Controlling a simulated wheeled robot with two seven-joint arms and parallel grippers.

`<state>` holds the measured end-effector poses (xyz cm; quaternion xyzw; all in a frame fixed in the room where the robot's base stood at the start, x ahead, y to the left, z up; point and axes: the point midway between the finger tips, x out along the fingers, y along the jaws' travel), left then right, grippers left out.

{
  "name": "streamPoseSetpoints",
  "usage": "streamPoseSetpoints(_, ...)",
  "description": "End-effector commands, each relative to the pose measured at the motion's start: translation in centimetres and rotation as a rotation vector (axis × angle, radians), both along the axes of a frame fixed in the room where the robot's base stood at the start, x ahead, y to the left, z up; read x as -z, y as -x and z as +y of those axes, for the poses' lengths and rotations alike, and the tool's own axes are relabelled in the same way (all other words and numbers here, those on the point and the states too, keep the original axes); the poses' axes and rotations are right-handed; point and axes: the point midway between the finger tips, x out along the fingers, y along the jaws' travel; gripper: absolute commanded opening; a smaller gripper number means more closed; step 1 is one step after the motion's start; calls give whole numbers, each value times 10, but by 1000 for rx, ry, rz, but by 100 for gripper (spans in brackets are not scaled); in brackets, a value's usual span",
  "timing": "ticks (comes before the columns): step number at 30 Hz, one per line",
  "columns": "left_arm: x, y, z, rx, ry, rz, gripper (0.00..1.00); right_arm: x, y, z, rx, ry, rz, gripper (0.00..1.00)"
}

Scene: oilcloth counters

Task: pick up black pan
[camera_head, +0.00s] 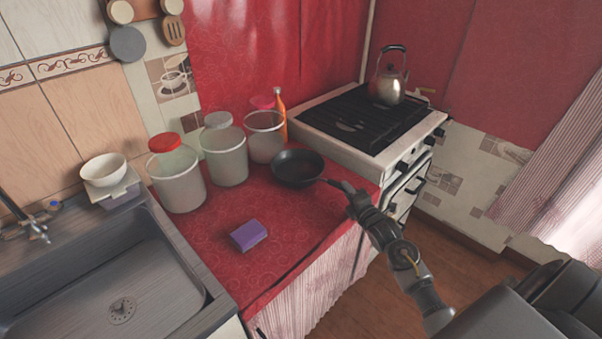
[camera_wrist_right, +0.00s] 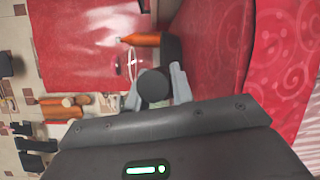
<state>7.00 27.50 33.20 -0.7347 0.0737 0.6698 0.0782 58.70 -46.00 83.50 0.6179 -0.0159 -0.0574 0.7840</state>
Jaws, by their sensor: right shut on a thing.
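The black pan (camera_head: 298,167) is at the right end of the red counter, beside the stove, with its handle pointing right toward the front edge. My right gripper (camera_head: 346,187) is shut on the pan's handle. In the right wrist view the dark handle (camera_wrist_right: 153,87) sits between the two grey fingers of my right gripper (camera_wrist_right: 157,90). I cannot tell whether the pan touches the counter or is slightly above it. My left gripper is not in view.
Several jars, including a red-lidded one (camera_head: 176,178), stand left of the pan, with an orange bottle (camera_head: 282,118) behind. A purple sponge (camera_head: 248,235) lies on the red counter (camera_head: 290,225). The stove (camera_head: 365,125) bears a kettle (camera_head: 388,86). A sink (camera_head: 110,275) is left.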

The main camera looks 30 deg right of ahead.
Motion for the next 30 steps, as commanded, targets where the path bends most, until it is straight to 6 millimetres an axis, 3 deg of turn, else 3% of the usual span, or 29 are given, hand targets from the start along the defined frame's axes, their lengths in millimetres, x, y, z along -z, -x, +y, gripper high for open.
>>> streamPoseSetpoints(20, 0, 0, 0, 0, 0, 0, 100, -4, 0, -1, 1, 0, -9, 0)
streamPoseSetpoints(30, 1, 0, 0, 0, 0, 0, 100, -12, 9, 0, 1, 0, -10, 0)
